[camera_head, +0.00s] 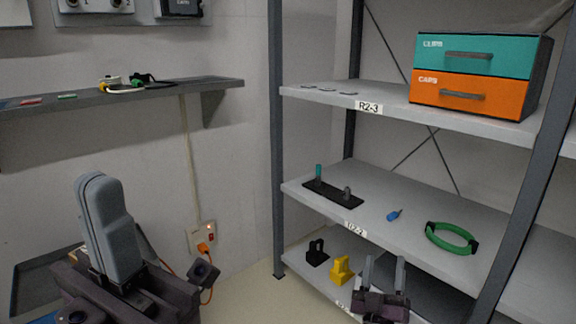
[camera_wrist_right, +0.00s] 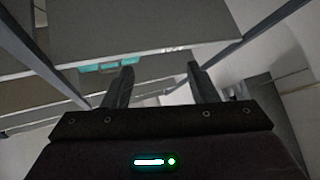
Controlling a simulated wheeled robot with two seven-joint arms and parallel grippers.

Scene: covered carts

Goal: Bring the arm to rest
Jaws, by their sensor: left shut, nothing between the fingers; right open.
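My left gripper (camera_head: 103,190) is large and near at the lower left of the head view, its grey fingers pointing up and pressed together with nothing between them. My right gripper (camera_head: 385,265) is at the bottom right of the head view, in front of the rack's lower shelves. Its two fingers point up and stand apart. In the right wrist view the same gripper (camera_wrist_right: 160,80) shows its fingers spread with an empty gap, and shelf undersides lie beyond.
The metal rack (camera_head: 277,150) holds a teal-and-orange drawer box (camera_head: 465,75), a green ring (camera_head: 452,238), a blue item (camera_head: 394,215), a black holder (camera_head: 332,193), a yellow block (camera_head: 341,270) and a black block (camera_head: 316,252). A wall shelf (camera_head: 170,88) and a socket (camera_head: 202,238) are at left.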

